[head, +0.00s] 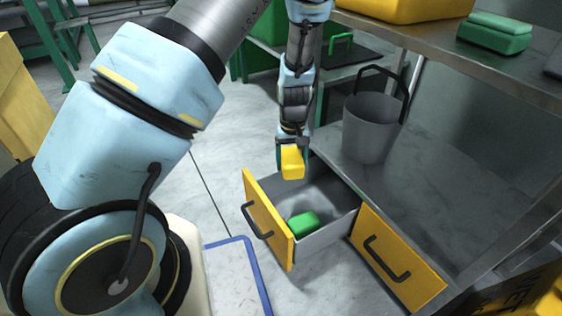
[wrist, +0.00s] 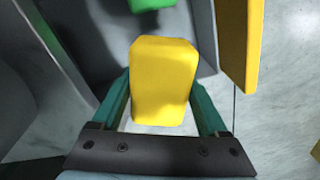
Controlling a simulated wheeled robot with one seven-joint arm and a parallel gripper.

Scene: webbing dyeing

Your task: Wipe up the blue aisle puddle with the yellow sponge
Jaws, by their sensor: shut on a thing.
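The yellow sponge (head: 292,162) is a small block held at the end of my arm, above the back of an open drawer in the head view. In the wrist view the sponge (wrist: 163,80) sits between the two teal fingers of my gripper (wrist: 163,108), which is shut on it. I do not see the blue puddle in either view. A blue line (head: 256,270) on the floor at the bottom looks like a marking or edge, not clearly a liquid.
The open drawer (head: 268,215) has a yellow front and holds a green block (head: 302,223). A shut yellow drawer (head: 398,262) is to its right. A grey bucket (head: 370,130) stands on the metal bench (head: 440,190). Clear floor (head: 215,160) lies left of the open drawer.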

